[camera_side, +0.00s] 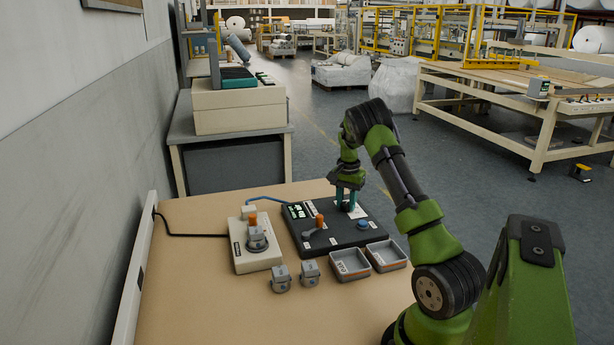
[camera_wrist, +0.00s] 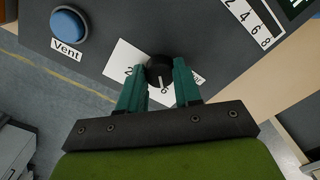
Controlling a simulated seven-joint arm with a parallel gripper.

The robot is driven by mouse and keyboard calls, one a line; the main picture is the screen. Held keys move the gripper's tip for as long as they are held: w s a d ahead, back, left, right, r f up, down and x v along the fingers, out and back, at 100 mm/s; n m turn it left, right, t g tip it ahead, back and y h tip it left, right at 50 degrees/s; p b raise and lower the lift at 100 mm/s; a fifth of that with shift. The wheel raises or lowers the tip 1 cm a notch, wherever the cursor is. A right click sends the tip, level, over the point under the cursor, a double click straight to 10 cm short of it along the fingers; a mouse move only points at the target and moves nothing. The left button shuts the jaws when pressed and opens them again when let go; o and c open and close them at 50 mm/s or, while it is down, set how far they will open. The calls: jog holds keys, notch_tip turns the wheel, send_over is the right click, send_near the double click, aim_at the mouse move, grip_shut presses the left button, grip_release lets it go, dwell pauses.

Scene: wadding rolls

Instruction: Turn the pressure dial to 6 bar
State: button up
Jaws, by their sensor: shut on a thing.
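The pressure dial is a round black knob (camera_wrist: 160,68) on a white scale card (camera_wrist: 121,59) in the wrist view. A 2 and a 6 can be read on the card; part of the word bar shows at right. A white line on the knob points down the picture, close to the 6. My gripper (camera_wrist: 160,77) has one teal finger on each side of the knob and is shut on it. In the side view my gripper (camera_side: 346,198) reaches down to the dark console (camera_side: 340,238), where its fingers largely hide the dial.
The console carries a lit display (camera_side: 297,211), an orange-tipped lever (camera_side: 320,221) and a blue Vent button (camera_wrist: 68,25). A beige box (camera_side: 258,259) stands left of it. Two grey trays (camera_side: 350,265) and two small grey parts (camera_side: 281,279) lie in front. The table's near area is clear.

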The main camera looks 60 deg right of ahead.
aim_at(346, 203)
jog(key=o, duration=1)
jog(key=shift+o, duration=0.2)
jog(key=shift+r, duration=0.15)
notch_tip(346, 203, up, 17)
